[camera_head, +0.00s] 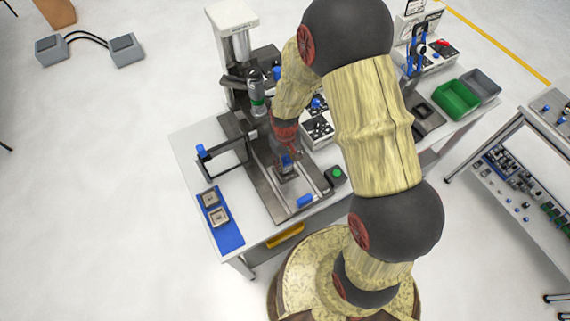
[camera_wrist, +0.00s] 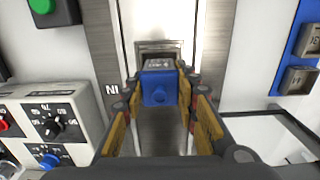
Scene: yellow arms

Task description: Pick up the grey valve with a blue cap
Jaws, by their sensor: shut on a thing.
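The grey valve with a blue cap (camera_wrist: 160,88) is between the fingers of my gripper (camera_wrist: 160,104) in the wrist view. Its blue cap faces the camera and a grey face shows at its far side. My gripper is shut on it, with a yellow finger pad on each side. In the head view the valve's blue cap (camera_head: 287,160) shows as a small patch below my red wrist, over the metal fixture (camera_head: 262,178). I cannot tell whether the valve touches the fixture.
A blue tray (camera_head: 229,237) with two square grey parts lies at the front left of the table. A green button box (camera_head: 336,176) and control boxes (camera_wrist: 55,124) flank the fixture. Green (camera_head: 455,100) and grey bins stand further right. A press column stands behind.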

